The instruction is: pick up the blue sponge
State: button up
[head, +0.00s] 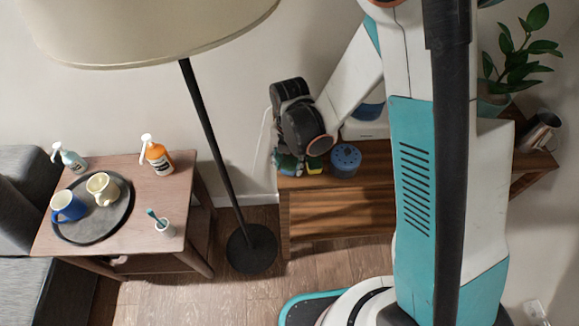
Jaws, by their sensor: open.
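My gripper (287,164) points down at the left end of the wooden bench (340,207), below my dark wrist. It is open, but its fingers are small and partly hidden, and I cannot tell what lies between or under them. I cannot pick out the blue sponge with certainty. A round blue thing with dark dots on top (345,158) stands on the bench just right of the gripper, apart from it. A small yellow and green block (314,166) lies between the two, close to the gripper.
A floor lamp (200,105) stands left of the bench. A plant (515,60) and metal pot (538,132) stand right.

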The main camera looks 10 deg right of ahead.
aim_at(290, 162)
jog(key=c, duration=0.5)
jog(key=shift+o, duration=0.2)
jog(key=shift+r, duration=0.1)
notch_tip(290, 162, up, 10)
jog(key=p, duration=0.3)
jog(key=shift+p, duration=0.4)
jog(key=shift+c, duration=0.5)
